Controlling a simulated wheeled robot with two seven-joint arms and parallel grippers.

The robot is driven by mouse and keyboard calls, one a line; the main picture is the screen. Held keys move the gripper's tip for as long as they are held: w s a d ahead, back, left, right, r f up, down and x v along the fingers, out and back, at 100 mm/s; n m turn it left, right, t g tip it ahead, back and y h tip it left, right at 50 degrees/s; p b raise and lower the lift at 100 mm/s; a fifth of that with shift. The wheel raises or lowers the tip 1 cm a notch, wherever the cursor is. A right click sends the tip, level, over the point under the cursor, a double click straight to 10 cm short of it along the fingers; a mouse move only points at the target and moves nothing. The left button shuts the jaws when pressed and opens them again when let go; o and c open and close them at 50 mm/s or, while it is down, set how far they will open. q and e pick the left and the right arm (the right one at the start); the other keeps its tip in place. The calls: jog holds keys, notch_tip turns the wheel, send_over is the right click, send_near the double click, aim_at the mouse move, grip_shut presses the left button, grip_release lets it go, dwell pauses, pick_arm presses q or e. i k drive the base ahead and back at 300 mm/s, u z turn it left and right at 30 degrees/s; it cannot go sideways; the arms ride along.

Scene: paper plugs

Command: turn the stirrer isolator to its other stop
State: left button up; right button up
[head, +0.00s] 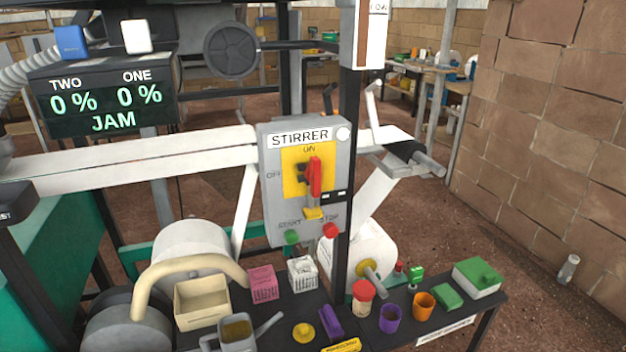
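The stirrer isolator (315,178) is a red handle on a yellow plate (293,184), on the front of a grey box (272,215) labelled STIRRER. The handle stands upright, with its top by the ON mark above it. The OFF mark is to its left. A yellow tab (313,213) sits below the plate. A green START button (291,237) and a red STOP button (330,230) are at the box's lower edge. A round white lamp (343,134) is at its top right. I make out neither gripper in the head view.
A display (110,100) reads TWO 0%, ONE 0%, JAM. A dark post (352,110) runs beside the box. Below is a dark bench (290,308) with a cream tray (201,303), a grey can (237,335), cups and small blocks. A brick wall (560,130) stands right.

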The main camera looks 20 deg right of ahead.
aim_at(312, 171)
jog(key=u, duration=0.95)
jog(key=i, duration=0.7)
